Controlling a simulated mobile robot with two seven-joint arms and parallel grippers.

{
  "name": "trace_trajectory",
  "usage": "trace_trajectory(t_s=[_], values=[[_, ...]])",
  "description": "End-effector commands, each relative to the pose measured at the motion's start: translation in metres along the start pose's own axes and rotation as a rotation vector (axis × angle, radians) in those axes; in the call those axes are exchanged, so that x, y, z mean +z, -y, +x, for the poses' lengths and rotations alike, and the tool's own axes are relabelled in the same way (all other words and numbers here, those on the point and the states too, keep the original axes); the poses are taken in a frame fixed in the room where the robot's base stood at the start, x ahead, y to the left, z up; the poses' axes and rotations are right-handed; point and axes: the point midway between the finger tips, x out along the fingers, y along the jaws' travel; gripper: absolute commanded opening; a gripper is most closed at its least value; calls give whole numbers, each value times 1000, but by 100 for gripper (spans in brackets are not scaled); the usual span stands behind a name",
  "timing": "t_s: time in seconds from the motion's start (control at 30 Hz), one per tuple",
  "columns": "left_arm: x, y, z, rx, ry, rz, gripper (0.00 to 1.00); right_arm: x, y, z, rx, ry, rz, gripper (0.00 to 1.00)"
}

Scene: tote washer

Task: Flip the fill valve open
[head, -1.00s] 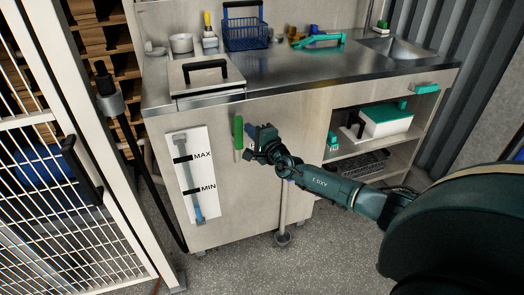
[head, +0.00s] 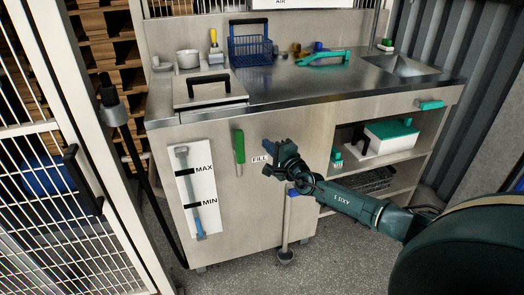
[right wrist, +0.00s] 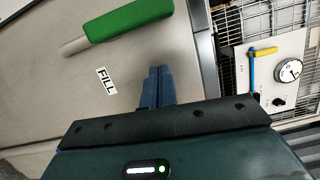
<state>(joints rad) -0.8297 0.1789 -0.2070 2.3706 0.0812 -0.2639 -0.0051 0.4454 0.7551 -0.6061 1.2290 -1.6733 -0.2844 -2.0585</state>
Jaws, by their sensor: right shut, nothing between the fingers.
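The fill valve's green handle (head: 239,146) stands nearly upright on the front panel of the washer cabinet, left of the FILL label (head: 260,159). In the right wrist view the green handle (right wrist: 130,18) lies across the top, with a pale stem at its left end, and the FILL label (right wrist: 106,80) shows below it. My right gripper (head: 268,145) is shut and empty, just right of the handle and apart from it. Its blue fingers (right wrist: 158,78) show together in the right wrist view. My left gripper is out of view.
A level gauge (head: 196,188) marked MAX and MIN is left of the handle; blue shows in its lower part. A pipe with a blue handle (head: 291,192) stands below my right gripper. A lidded hatch (head: 206,90) and blue basket (head: 250,47) are on the counter.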

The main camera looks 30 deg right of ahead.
Motion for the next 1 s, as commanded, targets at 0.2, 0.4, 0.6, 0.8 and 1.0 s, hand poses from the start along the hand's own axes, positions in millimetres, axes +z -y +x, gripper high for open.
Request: trace_trajectory(t_s=[0.2,0.4,0.6,0.8,1.0], values=[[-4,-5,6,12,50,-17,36,1,7,-47,2,1,-1,0],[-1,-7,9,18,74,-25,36,1,6,-73,0,0,-1,0],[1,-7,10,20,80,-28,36,1,6,-82,-2,-1,0,0],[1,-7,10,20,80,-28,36,1,6,-82,-3,-1,0,0],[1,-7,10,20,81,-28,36,1,6,-81,-3,-1,0,0]])
